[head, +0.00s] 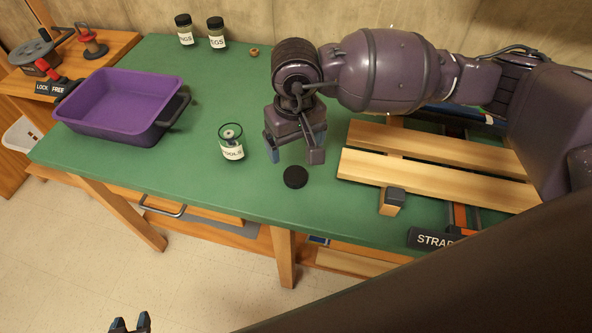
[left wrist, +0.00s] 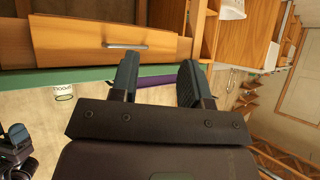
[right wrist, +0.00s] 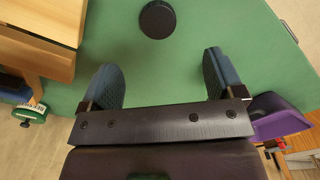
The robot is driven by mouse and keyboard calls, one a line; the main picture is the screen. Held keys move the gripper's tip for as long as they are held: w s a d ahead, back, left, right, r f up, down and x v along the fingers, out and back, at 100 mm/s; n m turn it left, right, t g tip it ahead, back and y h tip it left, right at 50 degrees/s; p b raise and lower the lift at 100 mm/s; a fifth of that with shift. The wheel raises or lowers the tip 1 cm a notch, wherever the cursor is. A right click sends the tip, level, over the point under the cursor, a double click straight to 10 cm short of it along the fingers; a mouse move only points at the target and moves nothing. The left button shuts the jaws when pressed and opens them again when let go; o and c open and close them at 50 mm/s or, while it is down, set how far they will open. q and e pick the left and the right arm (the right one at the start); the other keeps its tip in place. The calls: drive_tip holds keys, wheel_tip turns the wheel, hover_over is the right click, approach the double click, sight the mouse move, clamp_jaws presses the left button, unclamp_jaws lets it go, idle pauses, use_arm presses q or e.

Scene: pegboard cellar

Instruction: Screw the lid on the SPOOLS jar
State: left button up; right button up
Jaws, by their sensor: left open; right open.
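The SPOOLS jar (head: 231,147) stands upright and open-topped on the green bench, its white label facing front; a jar that seems to be the same one shows in the left wrist view (left wrist: 63,93). A round black lid (head: 295,177) lies flat on the bench to the right of the jar, apart from it. It also shows in the right wrist view (right wrist: 157,19). My right gripper (head: 295,154) is open and empty, above the bench just behind the lid. My left gripper (head: 130,324) is open and empty, low in front of the bench; its fingers show in the left wrist view (left wrist: 157,78).
A purple bin (head: 117,128) stands on the left of the green bench (head: 200,182). Two lidded jars (head: 184,32) (head: 216,36) stand at the back. Wooden slats (head: 440,176) and a STRAP sign (head: 434,240) lie at the right. Bench around the jar is clear.

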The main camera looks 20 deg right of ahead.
hover_over(295, 175)
drive_tip(key=shift+n, duration=0.3)
drive_tip(key=f, duration=0.4)
drive_tip(key=shift+s+f, duration=0.2)
drive_tip(key=shift+s, duration=0.15)
drive_tip(key=shift+f, duration=0.65)
use_arm(q)
drive_tip(key=shift+f, duration=0.25)
drive_tip(key=shift+s, duration=0.1)
use_arm(e)
drive_tip(key=shift+f, duration=0.2)
drive_tip(key=f, duration=0.3)
drive_tip(key=f+b, duration=0.1)
drive_tip(key=shift+w+d+f, duration=0.1)
drive_tip(key=shift+w+f, duration=0.25)
use_arm(q)
drive_tip(key=shift+s+a+f, duration=0.1)
drive_tip(key=shift+s+f, duration=0.25)
drive_tip(key=shift+f, duration=0.1)
